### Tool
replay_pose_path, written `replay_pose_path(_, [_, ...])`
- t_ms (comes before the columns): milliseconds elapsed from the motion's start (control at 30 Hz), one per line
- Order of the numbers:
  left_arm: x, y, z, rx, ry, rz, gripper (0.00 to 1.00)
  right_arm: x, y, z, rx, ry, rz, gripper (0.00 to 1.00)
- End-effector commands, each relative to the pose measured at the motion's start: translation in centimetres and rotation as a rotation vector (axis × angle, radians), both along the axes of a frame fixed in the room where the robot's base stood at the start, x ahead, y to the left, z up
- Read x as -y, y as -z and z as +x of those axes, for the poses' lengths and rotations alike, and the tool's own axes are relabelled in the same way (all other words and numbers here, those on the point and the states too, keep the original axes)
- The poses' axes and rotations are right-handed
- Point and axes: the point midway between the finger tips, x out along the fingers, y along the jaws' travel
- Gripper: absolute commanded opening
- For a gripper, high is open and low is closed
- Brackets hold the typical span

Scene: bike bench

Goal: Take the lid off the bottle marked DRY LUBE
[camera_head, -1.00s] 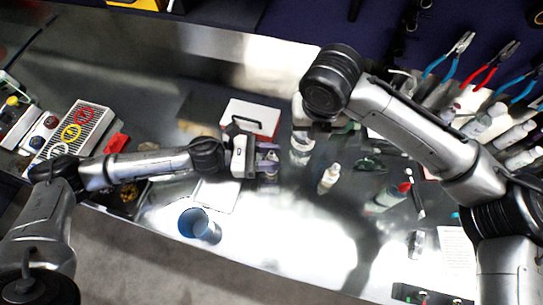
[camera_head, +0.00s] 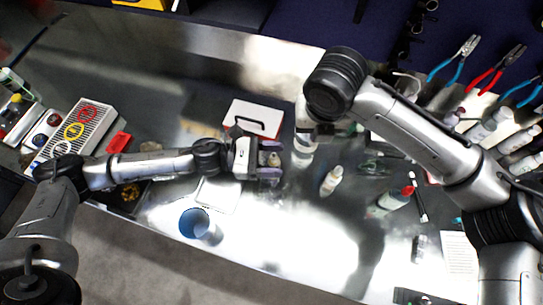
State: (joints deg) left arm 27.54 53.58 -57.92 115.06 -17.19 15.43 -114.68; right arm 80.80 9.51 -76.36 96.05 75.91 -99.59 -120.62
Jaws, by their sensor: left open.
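My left gripper (camera_head: 270,160) is open, low over the middle of the bench. A small bottle with a tan top (camera_head: 274,160) shows between its fingers, mostly hidden by them. A white bottle (camera_head: 302,152) stands just right of these fingers, partly under my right arm. A cream bottle with a tan tip (camera_head: 331,181) stands farther right, clear of both grippers. No label is readable, so I cannot tell which bottle is marked DRY LUBE. My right gripper (camera_head: 326,131) is mostly hidden under its own arm, and its jaws cannot be made out.
A white case with a red side (camera_head: 254,117) lies behind my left gripper. A blue cup (camera_head: 195,223) stands near the front edge. A red-capped bottle (camera_head: 395,200) stands at right. Pliers (camera_head: 455,60) and several bottles line the back right. The front middle is clear.

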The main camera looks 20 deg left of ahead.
Motion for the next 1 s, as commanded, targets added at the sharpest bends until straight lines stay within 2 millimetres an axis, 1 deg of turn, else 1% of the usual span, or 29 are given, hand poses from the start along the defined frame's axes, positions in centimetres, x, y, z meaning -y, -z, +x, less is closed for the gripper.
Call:
replay_pose_path(167, [0.0, -0.1, 0.0, 0.000, 0.000, 0.000, 0.60, 0.0, -0.1, 0.0, 0.000, 0.000, 0.000, 0.00])
replay_pose_path(267, [0.0, -0.6, 0.0, 0.001, 0.000, 0.000, 0.60, 0.0, -0.6, 0.0, 0.000, 0.000, 0.000, 0.00])
replay_pose_path(300, [-0.5, -0.2, -0.2, -0.001, -0.002, 0.002, 0.60, 0.0, -0.2, 0.0, 0.000, 0.000, 0.000, 0.00])
replay_pose_path(367, [-1.2, -0.1, -0.5, -0.004, -0.004, 0.001, 0.60, 0.0, 0.0, 0.0, 0.000, 0.000, 0.000, 0.00])
replay_pose_path(700, [-6.8, 0.0, -2.8, -0.004, -0.002, 0.002, 0.60, 0.0, 0.8, 0.0, 0.000, 0.000, 0.000, 0.00])
replay_pose_path(900, [-9.1, -0.2, -3.8, -0.002, -0.001, 0.002, 0.60, 0.0, 1.1, 0.0, 0.000, 0.000, 0.000, 0.00])
replay_pose_path(1000, [-9.9, -0.2, -4.1, -0.003, -0.001, 0.001, 0.60, 0.0, 1.2, 0.0, 0.000, 0.000, 0.000, 0.00])
